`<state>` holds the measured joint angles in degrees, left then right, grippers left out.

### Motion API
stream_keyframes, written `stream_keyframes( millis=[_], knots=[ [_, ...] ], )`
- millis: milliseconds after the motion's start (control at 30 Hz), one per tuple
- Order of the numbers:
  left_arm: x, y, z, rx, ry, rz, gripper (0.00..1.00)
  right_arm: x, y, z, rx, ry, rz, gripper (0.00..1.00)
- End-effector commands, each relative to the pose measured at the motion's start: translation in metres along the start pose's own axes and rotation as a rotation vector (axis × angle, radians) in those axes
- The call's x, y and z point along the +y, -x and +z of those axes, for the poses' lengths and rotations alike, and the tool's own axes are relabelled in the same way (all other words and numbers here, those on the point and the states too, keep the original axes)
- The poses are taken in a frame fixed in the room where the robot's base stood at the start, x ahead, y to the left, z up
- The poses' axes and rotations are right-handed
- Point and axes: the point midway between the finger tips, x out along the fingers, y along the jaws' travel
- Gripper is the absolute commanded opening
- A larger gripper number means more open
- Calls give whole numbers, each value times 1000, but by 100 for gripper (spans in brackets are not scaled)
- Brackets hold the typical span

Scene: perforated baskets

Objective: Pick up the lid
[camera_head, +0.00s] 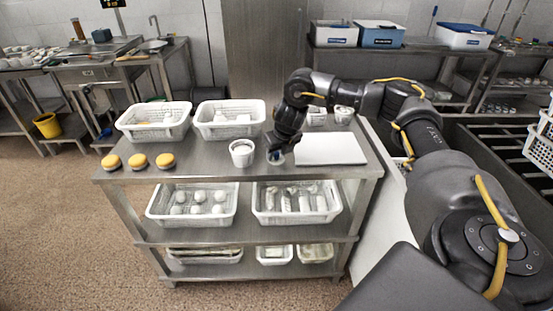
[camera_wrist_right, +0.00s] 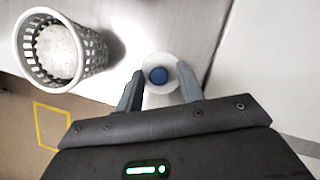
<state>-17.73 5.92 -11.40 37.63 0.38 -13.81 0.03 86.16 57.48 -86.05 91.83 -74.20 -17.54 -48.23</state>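The lid (camera_wrist_right: 158,76) is a pale round disc with a blue knob, lying on the steel table top in the right wrist view. In the head view only a small part of it (camera_head: 276,160) shows below my right gripper. My right gripper (camera_head: 277,152) points down over it; in the right wrist view its two fingers (camera_wrist_right: 160,85) are apart, one on each side of the blue knob, with a gap to the knob on both sides. My left gripper is not in view.
A small round perforated basket (camera_head: 242,147) stands just left of the gripper. A white board (camera_head: 330,148) lies close on the right. Two rectangular white baskets (camera_head: 155,120) (camera_head: 230,119) stand at the back left, and several yellow-topped round items (camera_head: 138,161) sit at the front left.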

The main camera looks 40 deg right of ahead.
Motion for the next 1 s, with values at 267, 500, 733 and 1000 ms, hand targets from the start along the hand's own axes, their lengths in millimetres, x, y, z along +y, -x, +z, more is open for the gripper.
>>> stream_keyframes(
  millis=[267,500,733,1000],
  knots=[
    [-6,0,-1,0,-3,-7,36,0,0,0,0,0,0,1],
    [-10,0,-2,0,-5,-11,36,0,1,0,-1,0,0,0],
    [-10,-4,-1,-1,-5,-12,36,1,12,6,-4,0,2,0],
    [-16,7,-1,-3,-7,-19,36,20,72,12,-9,9,2,0]
  ],
)
